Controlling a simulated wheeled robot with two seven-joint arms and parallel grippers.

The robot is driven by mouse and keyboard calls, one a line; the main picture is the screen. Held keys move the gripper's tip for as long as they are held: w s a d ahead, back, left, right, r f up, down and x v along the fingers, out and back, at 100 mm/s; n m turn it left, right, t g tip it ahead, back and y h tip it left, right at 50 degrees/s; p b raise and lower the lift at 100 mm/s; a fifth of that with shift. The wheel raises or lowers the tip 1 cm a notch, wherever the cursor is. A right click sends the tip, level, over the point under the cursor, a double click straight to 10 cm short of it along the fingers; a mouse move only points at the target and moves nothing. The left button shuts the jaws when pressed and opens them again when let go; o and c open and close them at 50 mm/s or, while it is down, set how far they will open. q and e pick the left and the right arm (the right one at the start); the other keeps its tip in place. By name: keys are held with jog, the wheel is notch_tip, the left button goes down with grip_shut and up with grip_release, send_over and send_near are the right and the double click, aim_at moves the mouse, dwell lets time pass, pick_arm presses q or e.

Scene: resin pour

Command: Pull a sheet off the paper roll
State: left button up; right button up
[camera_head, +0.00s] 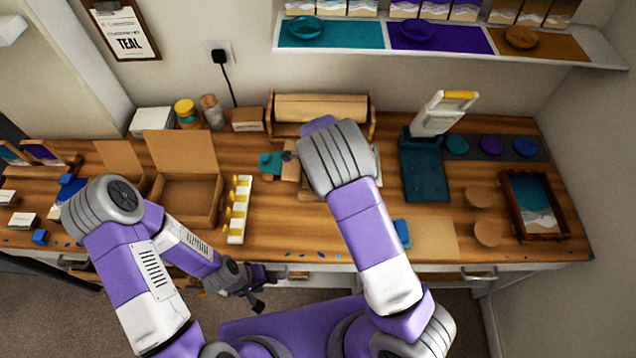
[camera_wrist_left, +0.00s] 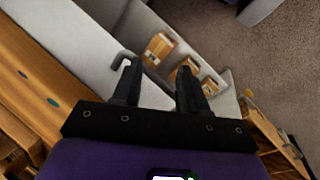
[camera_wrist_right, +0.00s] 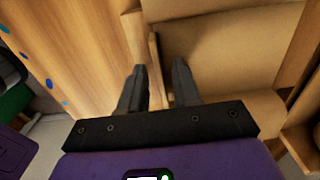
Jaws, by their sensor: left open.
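The brown paper roll (camera_head: 320,107) lies in a wooden holder at the back middle of the bench. My right arm's thick joint hides the bench in front of it. My right gripper is hidden in the head view. In the right wrist view my right gripper (camera_wrist_right: 159,80) has its fingers apart, over a thin wooden edge beside a broad tan surface (camera_wrist_right: 230,45). I cannot tell if that surface is the paper, or if the fingers touch anything. My left gripper (camera_head: 258,290) is open and empty at the bench's front edge, away from the roll; its fingers show in the left wrist view (camera_wrist_left: 155,68).
An open cardboard box (camera_head: 185,200) and a white rack with yellow tops (camera_head: 238,208) stand left of my right arm. A dark teal tray with a white and yellow device (camera_head: 440,115) stands right. The left wrist view shows small boxes (camera_wrist_left: 158,48) in a white drawer-like space.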

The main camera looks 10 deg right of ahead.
grip_shut()
dwell(1.4)
